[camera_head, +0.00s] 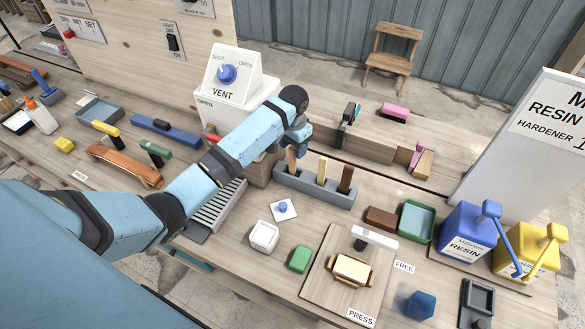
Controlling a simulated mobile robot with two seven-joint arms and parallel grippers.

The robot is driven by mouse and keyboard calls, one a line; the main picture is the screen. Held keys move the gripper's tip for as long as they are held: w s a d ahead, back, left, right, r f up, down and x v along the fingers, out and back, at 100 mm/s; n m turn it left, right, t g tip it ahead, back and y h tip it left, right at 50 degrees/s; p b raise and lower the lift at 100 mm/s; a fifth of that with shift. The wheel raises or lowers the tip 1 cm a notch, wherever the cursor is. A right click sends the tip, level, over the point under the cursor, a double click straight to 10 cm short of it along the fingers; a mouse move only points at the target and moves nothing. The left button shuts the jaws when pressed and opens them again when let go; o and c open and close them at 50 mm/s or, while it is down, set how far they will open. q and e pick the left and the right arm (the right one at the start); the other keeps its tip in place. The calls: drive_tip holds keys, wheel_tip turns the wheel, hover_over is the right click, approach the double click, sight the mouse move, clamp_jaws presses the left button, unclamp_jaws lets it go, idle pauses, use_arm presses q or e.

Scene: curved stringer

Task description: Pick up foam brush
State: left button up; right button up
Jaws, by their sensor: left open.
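A grey holder (315,191) stands on the bench right of centre, with several upright handled tools in it. One has a light wooden handle (292,161), one a tan handle (322,171), one a dark brown handle (346,179). Their lower ends are hidden in the holder, so I cannot tell which is the foam brush. My left gripper (297,142) is open and points down over the left handle. Its fingers are small and partly hidden, and I cannot tell whether they surround the handle. My right gripper is not in view.
The white VENT box (232,74) stands close behind my left arm. A ribbed grey rack (219,206) lies under the forearm. The RESIN jug (467,232), yellow jug (527,252) and green tray (416,221) stand to the right. A press board (325,285) is in front.

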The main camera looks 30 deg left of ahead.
sight(293, 156)
use_arm(q)
wheel_tip(293, 156, down, 4)
drive_tip(key=shift+s+r+p, duration=0.1)
drive_tip(key=shift+s+p, duration=0.05)
drive_tip(key=shift+p, duration=0.25)
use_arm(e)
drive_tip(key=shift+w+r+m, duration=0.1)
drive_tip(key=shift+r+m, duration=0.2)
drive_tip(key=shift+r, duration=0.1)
use_arm(q)
drive_tip(key=shift+f, duration=0.3)
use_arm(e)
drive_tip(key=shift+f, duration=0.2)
use_arm(q)
drive_tip(key=shift+c, duration=0.7)
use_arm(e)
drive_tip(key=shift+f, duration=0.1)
use_arm(q)
clamp_jaws()
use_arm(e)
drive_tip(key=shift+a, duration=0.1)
use_arm(q)
drive_tip(key=shift+r, duration=0.1)
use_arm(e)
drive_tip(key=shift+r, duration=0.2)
